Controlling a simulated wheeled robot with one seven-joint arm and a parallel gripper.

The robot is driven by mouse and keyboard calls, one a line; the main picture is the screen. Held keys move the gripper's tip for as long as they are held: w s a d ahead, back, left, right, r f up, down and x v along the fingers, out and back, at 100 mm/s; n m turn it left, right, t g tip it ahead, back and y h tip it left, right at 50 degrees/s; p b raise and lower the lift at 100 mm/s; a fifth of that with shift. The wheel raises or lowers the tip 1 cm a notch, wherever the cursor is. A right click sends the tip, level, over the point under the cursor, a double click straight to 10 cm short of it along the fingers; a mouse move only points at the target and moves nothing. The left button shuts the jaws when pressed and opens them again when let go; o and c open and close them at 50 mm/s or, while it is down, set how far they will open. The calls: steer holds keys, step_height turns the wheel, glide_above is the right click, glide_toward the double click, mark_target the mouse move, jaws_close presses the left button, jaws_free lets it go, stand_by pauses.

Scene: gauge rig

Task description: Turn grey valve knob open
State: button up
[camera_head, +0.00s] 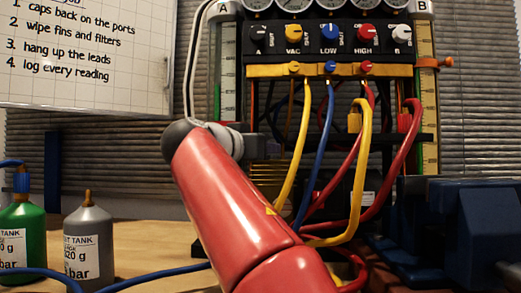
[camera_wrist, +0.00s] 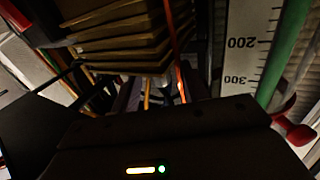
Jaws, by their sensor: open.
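The grey valve knob (camera_head: 402,33), pale and above the letter R, is at the right end of the row on the black valve panel (camera_head: 345,50). Its pointer is too small to read surely. My gripper shows in the wrist view as a dark housing (camera_wrist: 180,140) with a lit indicator.
Yellow (camera_head: 293,32), blue (camera_head: 329,32) and red (camera_head: 365,32) knobs sit left of the grey one. Coloured hoses (camera_head: 327,120) hang below the panel. A blue block-like fixture (camera_head: 478,225) stands at lower right. Green (camera_head: 22,225) and grey (camera_head: 88,240) tanks stand at left.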

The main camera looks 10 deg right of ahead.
steer(key=v, duration=0.7)
steer(key=shift+s+a+b, duration=0.15)
steer(key=shift+s+b, duration=0.05)
steer(key=shift+b, duration=0.25)
